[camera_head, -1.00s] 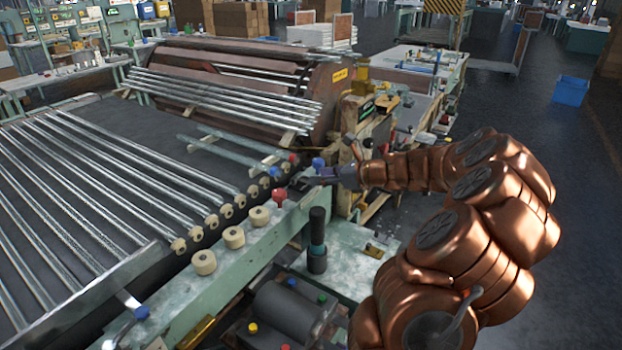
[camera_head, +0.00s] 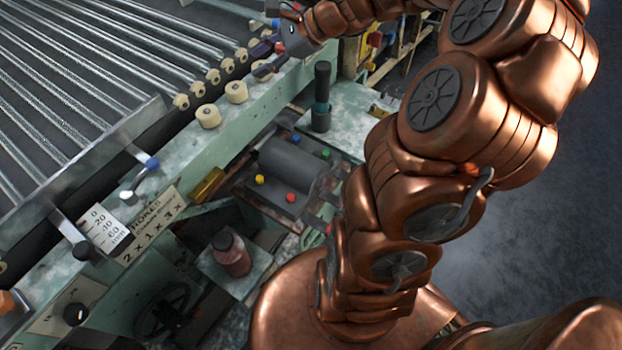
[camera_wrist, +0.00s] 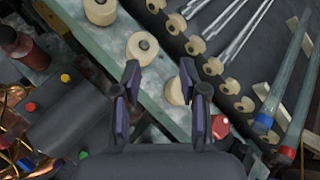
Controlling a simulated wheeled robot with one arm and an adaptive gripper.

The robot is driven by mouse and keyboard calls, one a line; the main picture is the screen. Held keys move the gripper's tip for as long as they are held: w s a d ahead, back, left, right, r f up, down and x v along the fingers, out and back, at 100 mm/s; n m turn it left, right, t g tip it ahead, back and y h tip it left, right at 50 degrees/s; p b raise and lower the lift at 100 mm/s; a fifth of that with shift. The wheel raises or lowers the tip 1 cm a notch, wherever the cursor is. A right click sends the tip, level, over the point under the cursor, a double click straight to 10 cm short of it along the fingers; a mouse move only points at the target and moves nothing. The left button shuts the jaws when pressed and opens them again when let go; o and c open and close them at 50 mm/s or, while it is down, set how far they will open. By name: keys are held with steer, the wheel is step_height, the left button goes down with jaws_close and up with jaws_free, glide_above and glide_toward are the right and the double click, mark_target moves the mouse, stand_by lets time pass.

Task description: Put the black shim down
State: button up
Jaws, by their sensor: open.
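I cannot make out a black shim for certain in either view. My gripper (camera_wrist: 155,82) is open above the pale green rail (camera_wrist: 165,118), with its two dark, purple-sided fingers spread apart. In the wrist view a cream roller (camera_wrist: 178,92) shows between the fingertips, close to the right one. A dark patch lies on the rail beside the left finger, and I cannot tell what it is. In the head view my gripper (camera_head: 262,60) is at the top, over the rail (camera_head: 185,150), and hides the rail beneath it.
Two more cream rollers (camera_head: 208,116) (camera_head: 236,91) stand along the rail. A tall black cylinder (camera_head: 321,95) stands on the lower shelf. A red knob (camera_wrist: 220,127) sits right of my fingers in the wrist view.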

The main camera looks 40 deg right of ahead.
steer(key=s+a+f+n+g+h, duration=0.25)
steer(key=s+a+n+g, duration=0.35)
steer(key=s+a+n, duration=0.7)
steer(key=s+d+f+n+g+h, duration=0.1)
steer(key=s+n, duration=0.3)
steer(key=s, duration=0.5)
steer(key=s+d+f+n+g+h, duration=0.1)
steer(key=s+n+h, duration=0.3)
steer(key=s, duration=0.5)
steer(key=shift+f+g, duration=0.6)
steer(key=shift+f, duration=0.05)
step_height(320, 180, up, 6)
steer(key=p, duration=0.6)
steer(key=shift+f, duration=0.1)
